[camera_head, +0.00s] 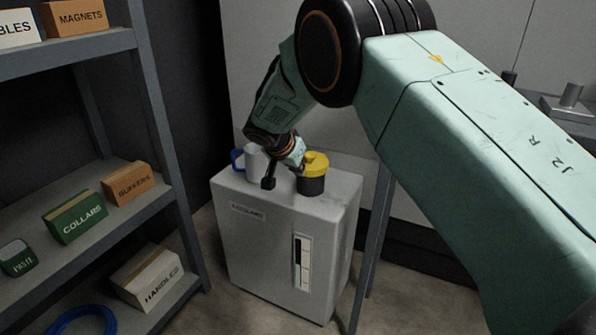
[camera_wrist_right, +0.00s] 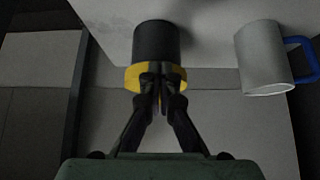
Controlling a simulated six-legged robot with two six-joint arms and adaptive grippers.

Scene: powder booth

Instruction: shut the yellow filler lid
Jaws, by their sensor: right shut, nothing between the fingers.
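The yellow filler lid (camera_head: 316,162) sits at the top of a short black filler neck (camera_head: 311,185) on the grey cabinet. In the right wrist view the lid (camera_wrist_right: 132,78) shows as a yellow band at the end of the black neck (camera_wrist_right: 156,42), partly hidden by my fingers. Whether it is fully closed I cannot tell. My right gripper (camera_wrist_right: 160,76) is shut and empty, its fingertips in front of the lid. In the head view the gripper (camera_head: 299,169) is at the lid's left side; contact is unclear. My left gripper is not in view.
A grey mug (camera_head: 256,161) with a blue handle stands on the cabinet (camera_head: 265,245), left of the neck and close behind my gripper. A shelf rack (camera_head: 100,235) with labelled boxes stands at the left. The cabinet top is bare right of the neck.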

